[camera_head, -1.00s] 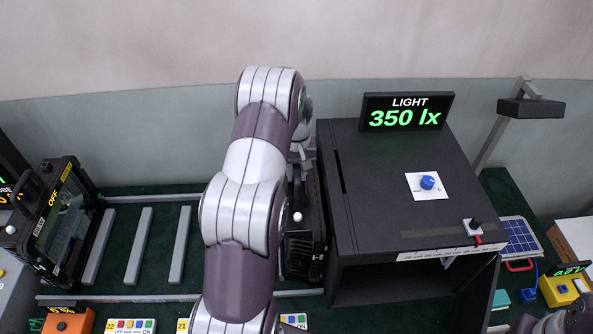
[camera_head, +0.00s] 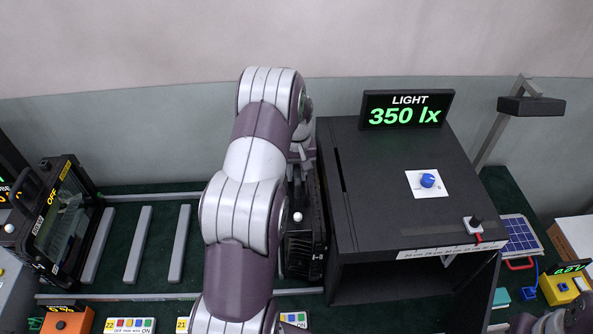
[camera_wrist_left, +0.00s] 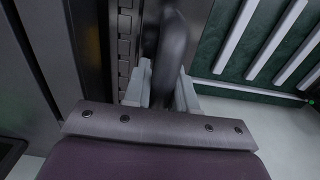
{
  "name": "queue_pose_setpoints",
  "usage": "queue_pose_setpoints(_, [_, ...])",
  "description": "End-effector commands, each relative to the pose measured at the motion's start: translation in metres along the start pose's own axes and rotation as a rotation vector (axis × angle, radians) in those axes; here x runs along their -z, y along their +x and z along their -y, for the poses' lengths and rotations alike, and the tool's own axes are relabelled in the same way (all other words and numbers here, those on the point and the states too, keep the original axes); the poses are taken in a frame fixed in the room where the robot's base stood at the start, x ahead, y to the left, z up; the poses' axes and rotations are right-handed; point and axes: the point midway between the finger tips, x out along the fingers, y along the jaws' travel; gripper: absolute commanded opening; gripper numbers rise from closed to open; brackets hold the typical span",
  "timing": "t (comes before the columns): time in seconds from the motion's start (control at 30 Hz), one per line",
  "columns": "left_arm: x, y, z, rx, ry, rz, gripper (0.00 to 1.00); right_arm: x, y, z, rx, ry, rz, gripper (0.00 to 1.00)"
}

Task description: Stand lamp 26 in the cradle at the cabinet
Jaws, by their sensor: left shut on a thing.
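A black finned lamp housing (camera_head: 306,250) stands upright close against the left side of the black cabinet (camera_head: 395,200). No number on it is readable. My left gripper is shut on the lamp's dark handle; in the left wrist view the two grey fingers (camera_wrist_left: 162,92) lie on either side of this handle (camera_wrist_left: 173,40). My left arm hides much of the lamp in the head view. The cradle cannot be made out there, nor whether the lamp is seated in it. My right gripper is out of the head view; only part of that arm shows at bottom right.
Another black lamp (camera_head: 65,225) stands at left near pale rack bars (camera_head: 138,245). Button panels (camera_head: 130,325) line the front. The cabinet carries a light display (camera_head: 406,110) and a blue knob (camera_head: 427,180). A solar panel (camera_head: 519,235) and yellow meter (camera_head: 560,288) are at right.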

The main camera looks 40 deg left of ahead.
Motion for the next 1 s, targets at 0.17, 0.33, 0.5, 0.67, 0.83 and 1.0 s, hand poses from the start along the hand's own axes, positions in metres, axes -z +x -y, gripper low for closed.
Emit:
queue_pose_setpoints(0.17, [0.0027,-0.004,-0.0007,-0.002,0.0,-0.009,0.0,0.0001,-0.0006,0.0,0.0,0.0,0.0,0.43])
queue_pose_setpoints(0.33, [0.0027,-0.0028,-0.0007,-0.002,0.0,-0.009,0.0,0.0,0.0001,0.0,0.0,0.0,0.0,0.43])
queue_pose_setpoints(0.5, [0.0027,-0.0013,-0.0007,-0.002,0.0,-0.009,0.0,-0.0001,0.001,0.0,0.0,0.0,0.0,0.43])
queue_pose_setpoints(0.67, [0.0024,-0.0006,-0.0006,-0.002,0.0,-0.008,0.55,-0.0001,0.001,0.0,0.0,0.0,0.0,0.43])
queue_pose_setpoints(0.83, [0.0014,0.001,-0.0004,-0.001,0.0,-0.005,0.55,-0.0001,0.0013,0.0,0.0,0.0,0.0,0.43])
queue_pose_setpoints(1.0, [-0.0008,0.0019,0.0002,0.001,0.0,0.003,0.55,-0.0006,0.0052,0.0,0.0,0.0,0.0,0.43])
